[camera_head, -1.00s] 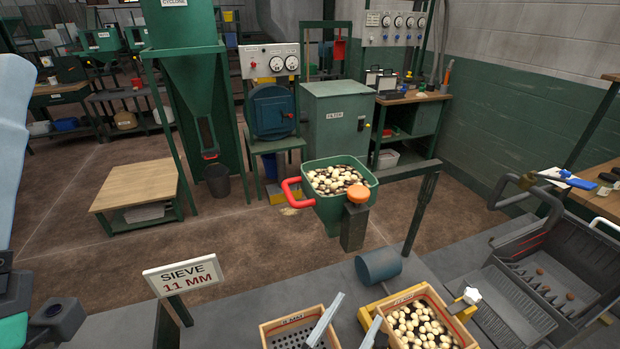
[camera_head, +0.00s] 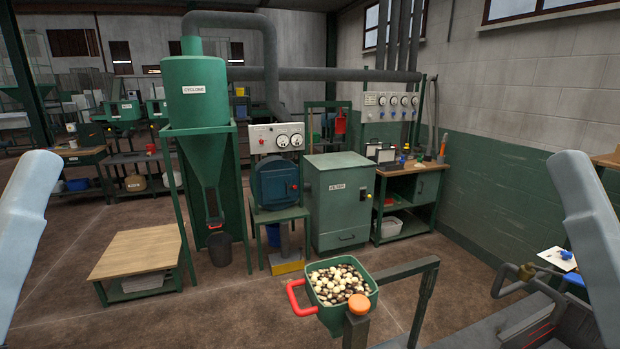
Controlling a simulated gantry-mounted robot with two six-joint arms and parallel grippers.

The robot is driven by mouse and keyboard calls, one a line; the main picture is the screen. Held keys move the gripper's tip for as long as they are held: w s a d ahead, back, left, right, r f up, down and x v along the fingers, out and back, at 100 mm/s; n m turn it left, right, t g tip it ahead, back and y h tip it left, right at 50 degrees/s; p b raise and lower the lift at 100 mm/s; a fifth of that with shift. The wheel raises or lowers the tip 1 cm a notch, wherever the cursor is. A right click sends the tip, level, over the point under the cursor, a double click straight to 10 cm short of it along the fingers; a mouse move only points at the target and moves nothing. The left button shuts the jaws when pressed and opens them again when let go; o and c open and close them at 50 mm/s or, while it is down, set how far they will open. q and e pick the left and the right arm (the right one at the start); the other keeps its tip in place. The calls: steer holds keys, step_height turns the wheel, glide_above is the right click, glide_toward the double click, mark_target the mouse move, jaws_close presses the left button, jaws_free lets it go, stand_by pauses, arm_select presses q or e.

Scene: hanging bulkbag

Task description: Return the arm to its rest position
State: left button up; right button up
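A pale blue link of my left arm (camera_head: 25,225) rises at the left edge of the head view. A matching link of my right arm (camera_head: 592,235) rises at the right edge. Both are cut off by the picture's edges. Neither gripper shows, so what they hold or touch cannot be seen.
A green hopper (camera_head: 369,278) full of pale and dark round pieces stands low in front, with a red handle (camera_head: 297,297) and an orange knob (camera_head: 359,304). Behind are a green cyclone (camera_head: 194,95), a filter cabinet (camera_head: 337,207) and a low wooden table (camera_head: 135,252). Open floor lies between.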

step_height(320, 180, up, 31)
steer(key=p, duration=2.8)
steer(key=shift+r+y, duration=0.15)
steer(key=shift+y, duration=0.15)
steer(key=shift+w+a, duration=0.1)
